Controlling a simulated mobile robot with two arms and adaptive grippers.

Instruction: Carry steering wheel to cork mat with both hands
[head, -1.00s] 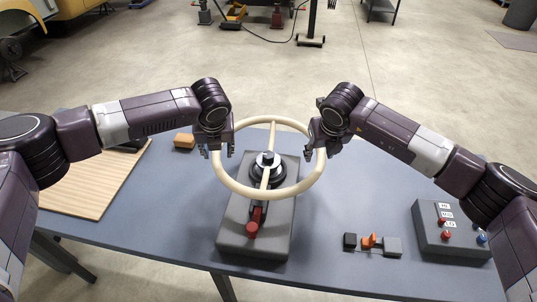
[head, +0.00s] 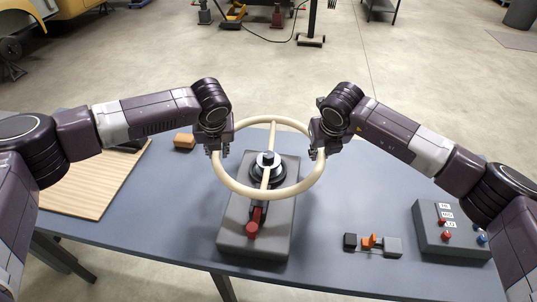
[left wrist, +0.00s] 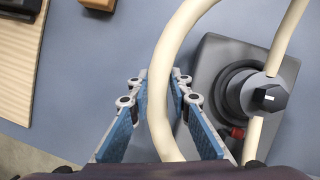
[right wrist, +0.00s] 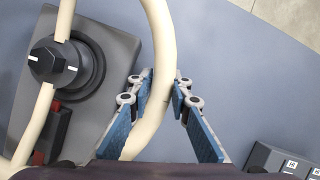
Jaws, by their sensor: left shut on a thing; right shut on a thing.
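A cream steering wheel (head: 243,190) sits over a grey base block (head: 282,225) with a black hub and knob (head: 266,160) at its centre. My left gripper (head: 217,152) is shut on the wheel's left rim, and the left wrist view shows the rim (left wrist: 160,90) between its fingers (left wrist: 158,90). My right gripper (head: 320,152) is shut on the right rim, and the right wrist view shows the rim (right wrist: 160,60) between its fingers (right wrist: 162,88). A light ribbed wooden-looking board (head: 85,195) lies at the left of the table; I see no surface that is clearly cork.
The blue-grey table (head: 350,210) is clear between base and board. A red-handled lever (head: 252,228) is on the base front. A tan block (head: 184,141) lies behind left. Small black, orange and grey parts (head: 392,247) and a button box (head: 450,240) lie at right.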

